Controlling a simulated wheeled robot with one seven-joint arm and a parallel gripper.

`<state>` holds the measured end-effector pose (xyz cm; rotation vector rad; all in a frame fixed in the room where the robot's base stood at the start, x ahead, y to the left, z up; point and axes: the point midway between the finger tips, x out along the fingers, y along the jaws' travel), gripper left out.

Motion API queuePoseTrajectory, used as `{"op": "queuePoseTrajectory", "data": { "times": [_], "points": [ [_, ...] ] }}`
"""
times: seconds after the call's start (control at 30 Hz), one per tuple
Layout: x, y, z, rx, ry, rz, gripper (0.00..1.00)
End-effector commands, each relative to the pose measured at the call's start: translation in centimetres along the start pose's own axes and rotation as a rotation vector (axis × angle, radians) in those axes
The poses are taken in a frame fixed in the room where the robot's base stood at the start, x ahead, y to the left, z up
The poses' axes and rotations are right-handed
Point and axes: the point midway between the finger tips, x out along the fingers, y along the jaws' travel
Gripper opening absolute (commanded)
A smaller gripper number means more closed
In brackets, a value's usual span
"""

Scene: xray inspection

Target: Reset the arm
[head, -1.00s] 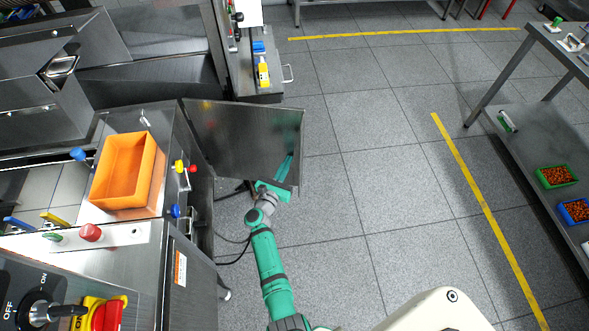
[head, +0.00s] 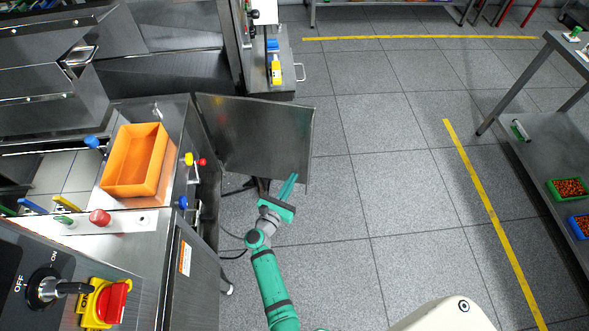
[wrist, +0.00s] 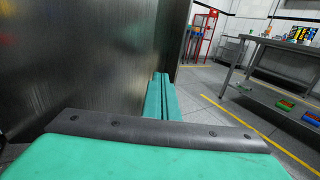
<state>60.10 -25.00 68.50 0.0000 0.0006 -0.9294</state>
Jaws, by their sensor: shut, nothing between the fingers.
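My green arm reaches up from the bottom of the head view. My gripper (head: 289,184) is at its end, in front of the lower right part of an open grey metal door (head: 260,135). In the wrist view my gripper (wrist: 160,90) shows its two green fingers closed together with nothing between them. The door (wrist: 90,60) fills the left of that view, beside the fingers. I cannot tell whether the fingers touch it.
An orange bin (head: 135,160) sits on the metal machine at left, near coloured knobs and a red-yellow switch (head: 104,303). A shelf table (head: 545,150) with small bins stands at right. The tiled floor (head: 380,180) between is clear.

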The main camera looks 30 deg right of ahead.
Motion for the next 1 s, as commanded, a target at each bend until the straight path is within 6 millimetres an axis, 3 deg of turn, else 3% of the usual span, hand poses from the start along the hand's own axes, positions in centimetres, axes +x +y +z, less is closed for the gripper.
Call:
{"op": "queuePoseTrajectory", "data": {
  "times": [0.1, 0.3, 0.73, 0.87, 1.0],
  "points": [
    [-2.1, -0.8, 0.0, -0.001, 0.000, -0.002, 0.00],
    [-4.3, -1.5, 0.0, 0.000, 0.000, -0.006, 0.00],
    [-5.4, -1.5, 0.1, -0.016, -0.004, 0.006, 0.00],
    [-7.2, -2.3, 0.6, -0.138, -0.036, 0.050, 0.00],
    [-11.0, -3.8, 2.1, -0.414, -0.116, 0.137, 0.00]
  ]
}}
